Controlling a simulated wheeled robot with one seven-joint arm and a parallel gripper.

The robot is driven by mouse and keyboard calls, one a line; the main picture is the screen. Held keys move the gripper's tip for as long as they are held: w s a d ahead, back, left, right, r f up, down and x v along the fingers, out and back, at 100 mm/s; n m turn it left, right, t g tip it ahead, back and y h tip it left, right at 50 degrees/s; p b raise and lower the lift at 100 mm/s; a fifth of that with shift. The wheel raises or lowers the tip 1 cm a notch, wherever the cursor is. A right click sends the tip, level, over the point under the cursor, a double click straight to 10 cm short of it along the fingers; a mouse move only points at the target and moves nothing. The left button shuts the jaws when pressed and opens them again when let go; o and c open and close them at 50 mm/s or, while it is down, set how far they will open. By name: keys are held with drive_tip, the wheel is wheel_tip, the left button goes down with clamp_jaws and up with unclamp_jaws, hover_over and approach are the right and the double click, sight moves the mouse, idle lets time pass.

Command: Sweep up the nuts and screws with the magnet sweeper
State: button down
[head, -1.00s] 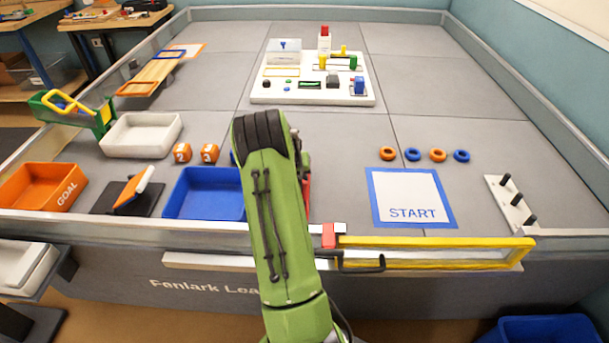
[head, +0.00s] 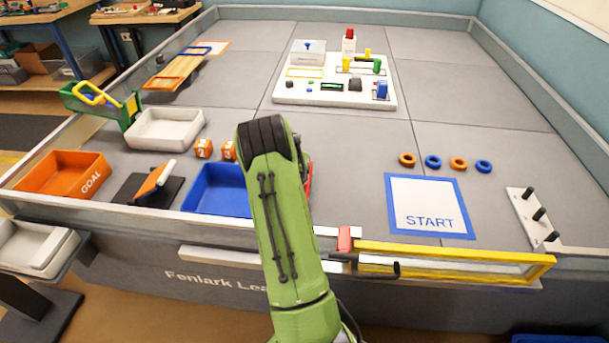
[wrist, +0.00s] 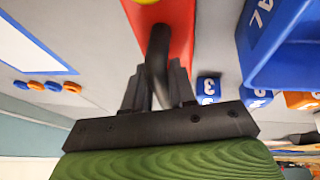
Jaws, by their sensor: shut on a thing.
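In the wrist view my gripper (wrist: 160,88) is shut on the black handle of the red magnet sweeper (wrist: 180,30). The sweeper's red body runs out of the top of that picture. In the head view only a thin strip of the red sweeper (head: 308,178) shows beside my green arm; the arm hides the rest and the gripper. I cannot make out any nuts or screws in either view. The blue tray (head: 218,190) is just left of my arm, and it also shows at the upper right of the wrist view (wrist: 292,70).
Numbered cubes (head: 204,148) stand behind the blue tray. An orange GOAL tray (head: 62,174) and a white tray (head: 166,128) are further left. The START mat (head: 430,205), several rings (head: 458,163) and a peg rack (head: 533,218) are right. A yellow-framed gate (head: 455,260) lines the front edge.

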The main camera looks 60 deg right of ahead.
drive_tip(key=shift+w+a+r, duration=0.1)
drive_tip(key=shift+w+a, duration=0.15)
drive_tip(key=shift+w, duration=0.2)
drive_tip(key=shift+w+a, duration=0.2)
drive_tip(key=shift+w, duration=0.25)
wheel_tip(320, 180, up, 12)
drive_tip(key=p, duration=0.8)
idle(0.4)
idle(0.4)
